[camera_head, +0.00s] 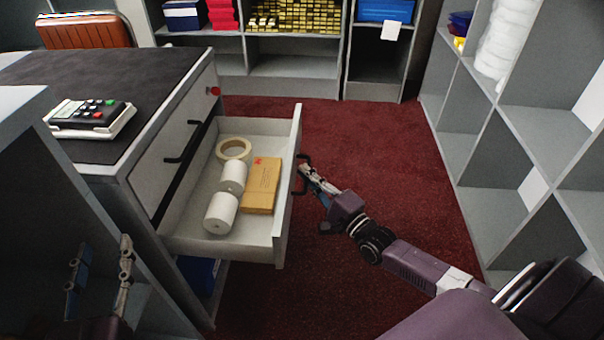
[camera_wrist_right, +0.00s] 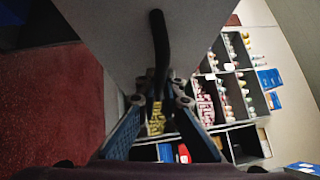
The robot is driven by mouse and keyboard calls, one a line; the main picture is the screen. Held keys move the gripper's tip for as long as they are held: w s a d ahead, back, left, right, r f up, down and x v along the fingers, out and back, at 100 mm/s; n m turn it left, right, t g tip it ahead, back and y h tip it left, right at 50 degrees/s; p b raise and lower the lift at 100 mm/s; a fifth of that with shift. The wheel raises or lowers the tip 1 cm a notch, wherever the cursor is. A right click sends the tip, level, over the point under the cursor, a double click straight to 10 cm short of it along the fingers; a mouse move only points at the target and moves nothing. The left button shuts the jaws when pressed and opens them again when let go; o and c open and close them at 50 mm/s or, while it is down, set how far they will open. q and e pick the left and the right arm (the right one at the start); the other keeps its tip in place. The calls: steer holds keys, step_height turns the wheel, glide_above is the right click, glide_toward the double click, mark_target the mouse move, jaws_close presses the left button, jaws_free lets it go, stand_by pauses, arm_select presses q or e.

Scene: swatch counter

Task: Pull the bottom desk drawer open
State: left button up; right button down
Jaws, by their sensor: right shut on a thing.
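A desk drawer (camera_head: 278,240) stands well out from the desk, below a closed drawer front with a black handle (camera_head: 183,143). It holds a tape ring (camera_head: 234,149), white rolls (camera_head: 221,212) and a brown packet (camera_head: 262,185). My right gripper (camera_head: 305,176) is at the outer face of this drawer, shut on its black handle (camera_head: 301,187). In the right wrist view, the handle (camera_wrist_right: 160,45) runs down between the fingertips (camera_wrist_right: 160,88). My left gripper (camera_head: 101,270) is open and empty at lower left, its fingers apart.
The desk (camera_head: 95,70) carries a card terminal (camera_head: 93,117). Grey shelving (camera_head: 540,120) stands on the right, more shelves (camera_head: 295,66) at the back. A blue item (camera_head: 199,272) lies below the drawer.

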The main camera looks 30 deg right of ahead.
steer(key=shift+f, duration=0.1)
steer(key=c, duration=2.3)
jaws_free()
steer(key=shift+c, duration=0.2)
steer(key=shift+s, duration=0.1)
steer(key=v, duration=1.1)
steer(key=shift+s, duration=0.4)
steer(key=shift+s+d, duration=0.1)
